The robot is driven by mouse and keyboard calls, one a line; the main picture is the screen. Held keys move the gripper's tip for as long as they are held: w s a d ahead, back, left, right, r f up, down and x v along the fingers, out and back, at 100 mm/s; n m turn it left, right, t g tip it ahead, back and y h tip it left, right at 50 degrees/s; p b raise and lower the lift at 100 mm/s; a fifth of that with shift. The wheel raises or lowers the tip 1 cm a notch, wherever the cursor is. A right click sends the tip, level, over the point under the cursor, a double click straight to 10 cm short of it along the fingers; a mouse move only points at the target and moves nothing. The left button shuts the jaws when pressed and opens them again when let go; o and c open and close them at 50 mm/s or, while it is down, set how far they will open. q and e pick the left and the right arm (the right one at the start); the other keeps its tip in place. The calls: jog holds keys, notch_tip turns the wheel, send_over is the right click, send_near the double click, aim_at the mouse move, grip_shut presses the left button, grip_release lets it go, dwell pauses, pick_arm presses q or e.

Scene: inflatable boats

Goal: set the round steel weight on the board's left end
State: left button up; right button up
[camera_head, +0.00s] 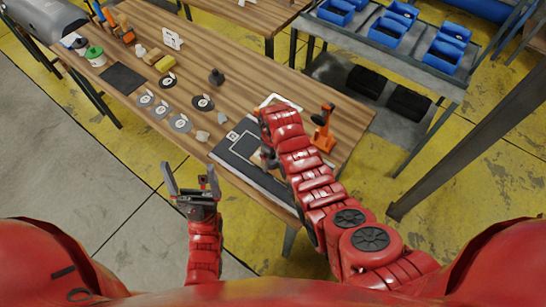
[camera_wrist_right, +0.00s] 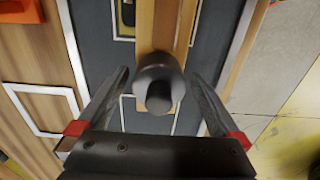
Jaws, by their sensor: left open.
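The round steel weight (camera_wrist_right: 158,82) is a grey cylinder with a knob. In the right wrist view it stands on the wooden board (camera_wrist_right: 160,22), a light strip lying over a dark mat. My right gripper (camera_wrist_right: 160,76) is open, its fingers on either side of the weight with a visible gap at each side. In the head view this gripper is mostly hidden by my red right arm, over the mat (camera_head: 239,147). My left gripper (camera_head: 191,180) is open and empty, in front of the table's near edge. Which board end this is cannot be told.
An orange tool (camera_head: 323,128) stands right of my right arm on the wooden table. A dark knobbed object (camera_head: 216,77) and several round discs (camera_head: 181,122) lie to the left. A white-framed panel (camera_head: 278,101) lies behind the mat.

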jog(key=shift+r, duration=0.15)
jog(key=shift+w+r, duration=0.1)
jog(key=shift+r, duration=0.45)
notch_tip(320, 180, up, 4)
jog(key=shift+f+b, duration=0.15)
jog(key=shift+b, duration=1)
notch_tip(320, 180, up, 6)
jog(key=p, duration=0.3)
jog(key=shift+r+p, duration=0.6)
jog(key=shift+p, duration=0.15)
jog(key=shift+f, duration=0.1)
